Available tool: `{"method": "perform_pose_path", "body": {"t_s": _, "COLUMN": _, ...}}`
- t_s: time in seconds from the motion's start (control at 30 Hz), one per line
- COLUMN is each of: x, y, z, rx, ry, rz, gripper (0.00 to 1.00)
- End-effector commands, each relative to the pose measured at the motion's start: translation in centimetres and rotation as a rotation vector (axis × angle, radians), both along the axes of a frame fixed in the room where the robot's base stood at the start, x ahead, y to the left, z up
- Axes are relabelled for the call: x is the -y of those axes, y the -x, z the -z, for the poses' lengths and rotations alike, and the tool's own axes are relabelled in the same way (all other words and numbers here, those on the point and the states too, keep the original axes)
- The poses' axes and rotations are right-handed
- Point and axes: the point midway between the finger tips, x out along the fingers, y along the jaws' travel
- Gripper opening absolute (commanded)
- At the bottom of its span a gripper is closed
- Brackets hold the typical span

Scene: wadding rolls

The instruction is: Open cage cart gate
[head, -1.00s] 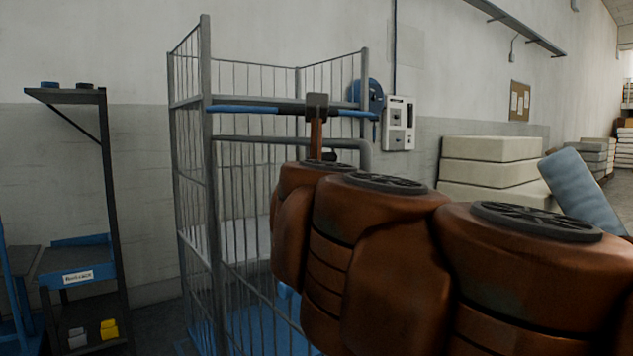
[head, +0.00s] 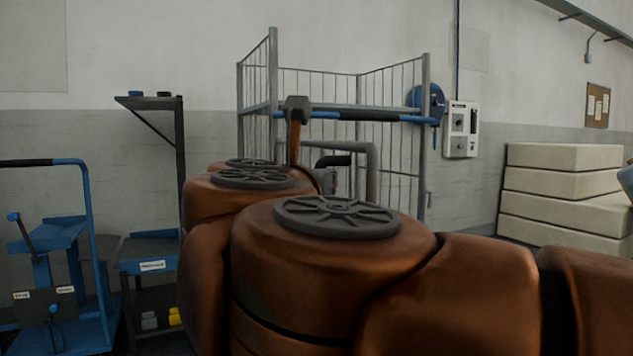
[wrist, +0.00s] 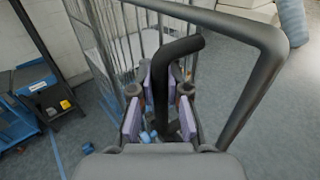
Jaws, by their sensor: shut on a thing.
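My arm hides the cart's lower part in the head view.
A blue trolley (head: 85,230) and a dark shelf stand (head: 150,105) are at the left. A wall control box (head: 461,130) is right of the cart. White stacked blocks (head: 560,190) stand at the right. Bare floor (wrist: 245,160) shows right of the gate.

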Motion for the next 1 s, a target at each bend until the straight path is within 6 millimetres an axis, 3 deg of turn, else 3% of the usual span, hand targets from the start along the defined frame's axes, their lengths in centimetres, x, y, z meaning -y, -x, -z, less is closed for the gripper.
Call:
{"method": "perform_pose_path", "body": {"t_s": 0.3, "x": -0.03, "y": -0.02, "z": 0.19, "rx": -0.004, "ry": 0.0, "rz": 0.001, "gripper": 0.0}}
{"method": "perform_pose_path", "body": {"t_s": 0.33, "x": -0.04, "y": -0.01, "z": 0.19, "rx": -0.003, "ry": 0.0, "rz": 0.001, "gripper": 0.17}}
{"method": "perform_pose_path", "body": {"t_s": 0.57, "x": -0.06, "y": 0.0, "z": 0.11, "rx": -0.002, "ry": 0.0, "rz": 0.0, "gripper": 0.41}}
{"method": "perform_pose_path", "body": {"t_s": 1.0, "x": -0.15, "y": 0.02, "z": -0.58, "rx": 0.0, "ry": -0.001, "rz": -0.002, "gripper": 0.41}}
